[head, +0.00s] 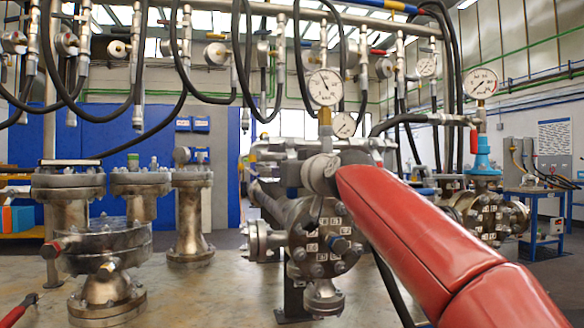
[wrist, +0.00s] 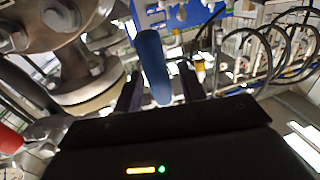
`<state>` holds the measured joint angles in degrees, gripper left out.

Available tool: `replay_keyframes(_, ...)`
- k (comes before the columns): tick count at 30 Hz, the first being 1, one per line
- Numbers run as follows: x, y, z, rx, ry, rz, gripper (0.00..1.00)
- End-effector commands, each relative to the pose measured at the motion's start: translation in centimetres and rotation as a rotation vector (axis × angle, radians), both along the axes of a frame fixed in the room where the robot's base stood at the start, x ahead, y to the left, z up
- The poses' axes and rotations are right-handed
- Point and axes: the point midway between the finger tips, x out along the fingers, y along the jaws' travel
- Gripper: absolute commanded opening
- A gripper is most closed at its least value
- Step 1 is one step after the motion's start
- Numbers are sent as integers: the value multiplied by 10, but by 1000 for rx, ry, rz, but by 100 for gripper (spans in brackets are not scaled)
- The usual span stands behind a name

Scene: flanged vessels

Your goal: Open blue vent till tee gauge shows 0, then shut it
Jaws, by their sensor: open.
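A blue handle (wrist: 152,65), which looks like the vent's, stands between the two dark fingers of my gripper (wrist: 160,84) in the wrist view. The fingers are apart, with a gap showing on each side of the handle. In the head view my red arm reaches to the middle, and my gripper and the blue handle cannot be made out there. A dial gauge (head: 325,87) stands on a brass stem just above my arm's end. A second gauge (head: 481,83) stands on a fitting with a hose, above a blue body (head: 482,155). I cannot tell which is the tee gauge, nor read either clearly.
Flanged vessels (head: 103,240) stand on the bench at left, and a bolted round flange (head: 322,240) is below my arm. In the wrist view a metal flange (wrist: 85,70) is close on the left. Black hoses (head: 240,50) hang above.

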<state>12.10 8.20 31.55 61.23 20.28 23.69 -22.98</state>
Motion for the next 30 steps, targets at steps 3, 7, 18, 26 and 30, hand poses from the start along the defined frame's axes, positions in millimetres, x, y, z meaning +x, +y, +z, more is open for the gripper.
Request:
replay_keyframes(3, 0, 0, -1, 0, 0, -1, 40)
replay_keyframes(7, 0, 0, -1, 0, 0, -1, 34)
replay_keyframes(18, 0, 0, -1, 0, 1, -1, 0)
replay_keyframes(26, 0, 1, 0, 14, 4, 0, 0)
replay_keyframes(30, -1, 4, 0, 56, 16, 1, 0)
